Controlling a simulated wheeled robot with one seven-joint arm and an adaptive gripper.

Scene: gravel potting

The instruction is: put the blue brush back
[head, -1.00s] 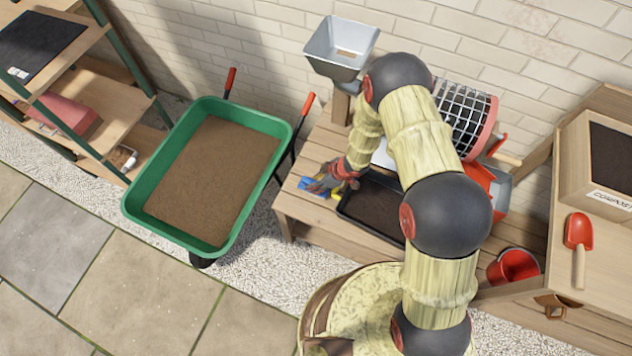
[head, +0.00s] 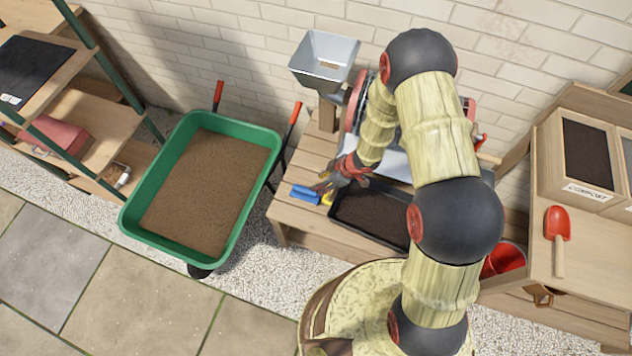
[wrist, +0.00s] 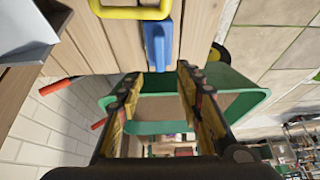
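The blue brush (head: 305,194) lies on the wooden bench (head: 292,215), near its left end. In the wrist view the brush (wrist: 158,45) shows as a blue block on the slats, just past my fingertips and in line with the gap between them. My gripper (head: 325,186) is at the right of the brush, a little above the bench. In the wrist view my gripper (wrist: 160,80) has its two fingers wide apart with nothing held between them. A yellow piece (head: 327,198) lies close to the right of the brush.
A black tray of soil (head: 372,212) lies right of the brush. A metal hopper (head: 325,60) stands behind. A green wheelbarrow (head: 132,215) of soil is at the left, and shelves (head: 100,150) stand beyond it. A red scoop (head: 558,225) lies on the right-hand counter.

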